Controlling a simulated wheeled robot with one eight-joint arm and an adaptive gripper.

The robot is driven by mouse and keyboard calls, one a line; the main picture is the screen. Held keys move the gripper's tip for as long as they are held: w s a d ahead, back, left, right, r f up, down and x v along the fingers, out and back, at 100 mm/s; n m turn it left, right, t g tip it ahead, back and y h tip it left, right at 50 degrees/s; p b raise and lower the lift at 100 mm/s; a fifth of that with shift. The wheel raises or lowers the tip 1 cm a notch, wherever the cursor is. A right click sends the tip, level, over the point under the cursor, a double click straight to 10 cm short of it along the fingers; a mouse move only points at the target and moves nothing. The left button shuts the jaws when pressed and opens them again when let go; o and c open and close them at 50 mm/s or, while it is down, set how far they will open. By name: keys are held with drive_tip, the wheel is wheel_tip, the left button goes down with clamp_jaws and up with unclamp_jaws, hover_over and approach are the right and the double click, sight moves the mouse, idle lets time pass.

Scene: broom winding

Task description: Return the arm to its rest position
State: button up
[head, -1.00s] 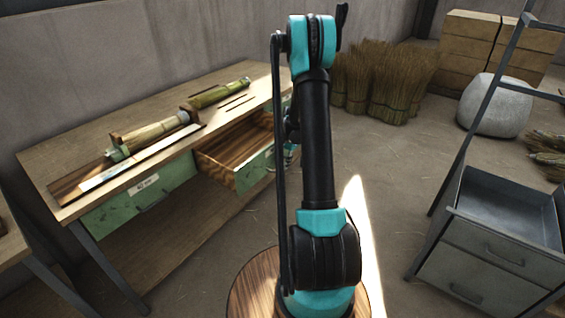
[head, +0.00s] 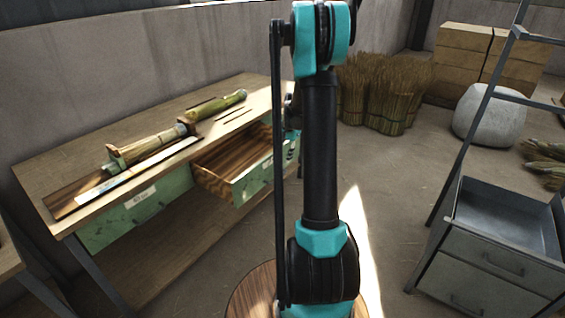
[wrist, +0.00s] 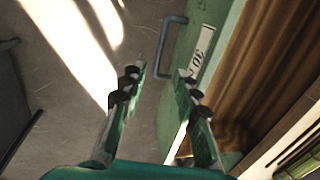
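My arm stands folded up in the middle of the head view, its elbow reaching the top edge. My gripper is mostly hidden behind my arm there, close to the right end of the open drawer (head: 215,182). In the wrist view my gripper (wrist: 160,78) is open, with its two fingers apart and nothing between them. The green drawer front (wrist: 195,45) with a handle and a label lies beyond the fingertips. I cannot tell how far the fingers are from it.
The workbench (head: 50,160) at left bears a bamboo broom handle (head: 150,148) in a wooden fixture. The drawer looks empty. Straw bundles (head: 385,95) stand at the back. A grey drawer cabinet (head: 480,262) and a ladder-like frame (head: 470,140) stand at right. Bare floor lies between.

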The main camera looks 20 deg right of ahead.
drive_tip(key=shift+r, duration=0.35)
drive_tip(key=shift+s, duration=0.1)
drive_tip(key=s+a+r+n+t, duration=0.1)
drive_tip(key=s+a+r+n, duration=0.25)
drive_tip(key=s, duration=0.35)
drive_tip(key=s+a+r+n, duration=0.2)
drive_tip(key=s+a, duration=0.3)
drive_tip(key=s, duration=0.2)
drive_tip(key=s+a+f+n, duration=0.1)
drive_tip(key=s+a+n, duration=0.1)
drive_tip(key=s, duration=0.7)
drive_tip(key=s+a+f+n+t+h, duration=0.1)
drive_tip(key=s+a+n, duration=0.1)
drive_tip(key=s, duration=0.7)
drive_tip(key=shift+a+f+n, duration=0.2)
drive_tip(key=shift+f+n, duration=0.2)
drive_tip(key=shift+n, duration=0.25)
